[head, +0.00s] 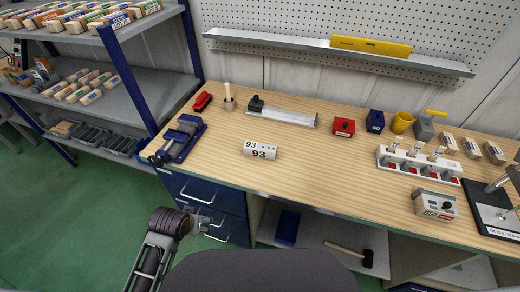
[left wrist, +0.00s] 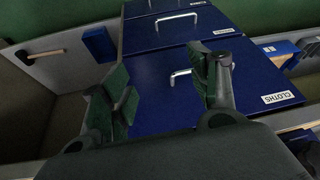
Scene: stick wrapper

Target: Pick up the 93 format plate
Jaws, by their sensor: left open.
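The 93 format plate (head: 260,150) is a small white block marked "93" on its top and front. It lies on the wooden workbench (head: 330,185), left of the middle, with clear wood around it. My left gripper (head: 203,222) is in front of the bench, beside the blue drawers and apart from the plate. In the left wrist view my left gripper (left wrist: 172,88) is open and empty, with the blue drawer fronts beyond its fingers. The plate does not show in the left wrist view. My right gripper is not in view.
A blue vise (head: 183,138) stands at the bench's left end, near a blue-framed shelf (head: 150,100). The drawers (head: 215,200) have protruding handles. A white rack (head: 420,165) and a small labelled box (head: 434,205) stand to the right. The bench's middle is clear.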

